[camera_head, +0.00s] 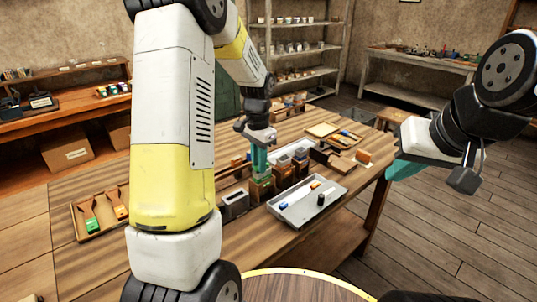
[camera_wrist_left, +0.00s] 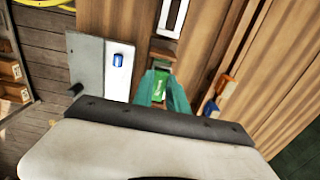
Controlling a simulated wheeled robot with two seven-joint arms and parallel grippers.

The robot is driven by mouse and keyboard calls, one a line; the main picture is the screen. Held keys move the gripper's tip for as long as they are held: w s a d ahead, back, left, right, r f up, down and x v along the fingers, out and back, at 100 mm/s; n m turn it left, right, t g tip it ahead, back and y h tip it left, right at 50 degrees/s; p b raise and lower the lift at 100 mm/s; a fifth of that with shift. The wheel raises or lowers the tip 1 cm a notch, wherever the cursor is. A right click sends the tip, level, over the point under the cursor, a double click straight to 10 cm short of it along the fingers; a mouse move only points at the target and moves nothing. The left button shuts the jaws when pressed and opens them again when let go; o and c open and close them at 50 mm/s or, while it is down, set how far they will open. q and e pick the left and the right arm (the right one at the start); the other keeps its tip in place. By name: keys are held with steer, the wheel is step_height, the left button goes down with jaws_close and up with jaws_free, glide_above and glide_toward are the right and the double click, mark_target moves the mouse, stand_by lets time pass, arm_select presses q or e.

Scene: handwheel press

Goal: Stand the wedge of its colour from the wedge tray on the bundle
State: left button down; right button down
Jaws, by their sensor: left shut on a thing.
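My left gripper (camera_head: 260,163) has teal fingers and points down over the row of small wooden blocks on the table. In the left wrist view its fingers (camera_wrist_left: 164,92) are closed on a green piece with a white mark (camera_wrist_left: 159,87), which I take to be the green wedge. In the head view a wooden block with green on it (camera_head: 262,188) is right below the fingers. I cannot tell whether the green piece touches it. My right gripper (camera_head: 402,169) is off the table's right edge, its fingers mostly hidden; it is away from the work.
A wooden tray (camera_head: 78,229) at left holds a green piece (camera_head: 91,226) and an orange piece (camera_head: 121,211). Another wooden tray (camera_head: 322,130) lies at the back right. My left arm hides part of the table.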

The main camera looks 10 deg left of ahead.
stand_by(0.3)
arm_select(q)
steer(key=c, duration=1.3)
jaws_free()
steer(key=shift+o, duration=0.2)
step_height(320, 180, up, 8)
steer(key=shift+f, duration=0.1)
